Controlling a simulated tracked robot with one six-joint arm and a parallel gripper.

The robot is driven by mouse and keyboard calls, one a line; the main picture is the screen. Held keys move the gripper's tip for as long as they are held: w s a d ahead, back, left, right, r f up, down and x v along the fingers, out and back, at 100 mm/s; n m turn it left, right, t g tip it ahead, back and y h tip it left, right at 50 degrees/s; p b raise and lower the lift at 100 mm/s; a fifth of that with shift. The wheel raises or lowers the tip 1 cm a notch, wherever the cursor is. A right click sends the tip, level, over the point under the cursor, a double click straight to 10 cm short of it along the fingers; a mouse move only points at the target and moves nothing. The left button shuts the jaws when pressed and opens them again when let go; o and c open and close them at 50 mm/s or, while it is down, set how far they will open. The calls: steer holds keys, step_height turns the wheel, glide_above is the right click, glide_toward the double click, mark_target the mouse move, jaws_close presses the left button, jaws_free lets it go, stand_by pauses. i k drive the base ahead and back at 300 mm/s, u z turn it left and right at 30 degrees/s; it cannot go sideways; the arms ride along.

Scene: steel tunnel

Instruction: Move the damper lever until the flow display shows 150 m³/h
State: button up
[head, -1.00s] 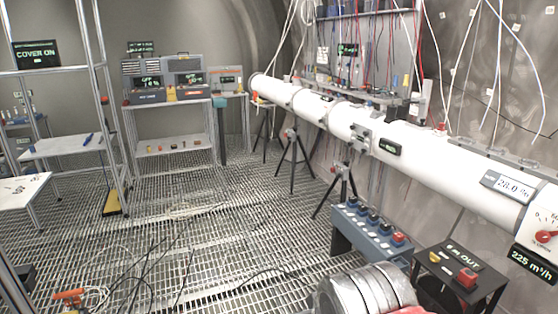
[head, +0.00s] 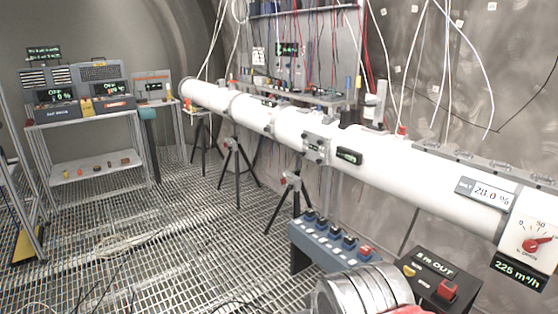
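The flow display (head: 519,273) hangs under the near end of the white pipe (head: 400,170) at the right and reads 225 m³/h. Just above it is a white dial plate with numbers along an arc. A red knob with a pointer, which looks like the damper lever (head: 532,245), sits on that plate, its pointer towards the right. The right edge of the picture cuts off part of the plate. My gripper is not in view.
A readout (head: 483,192) on the pipe shows about 28.0 %. Below the pipe stand a blue switch box (head: 330,243), a dark stand with a red button (head: 446,289) and silver ducting (head: 362,292). Tripods (head: 236,165) hold the pipe. The grating floor at left centre is mostly clear, with some cables.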

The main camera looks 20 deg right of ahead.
mark_target(531, 246)
steer(key=z, duration=0.35)
steer(key=i, duration=0.75)
steer(key=z, duration=0.7)
steer(key=i, duration=0.55)
steer(key=z, duration=0.3)
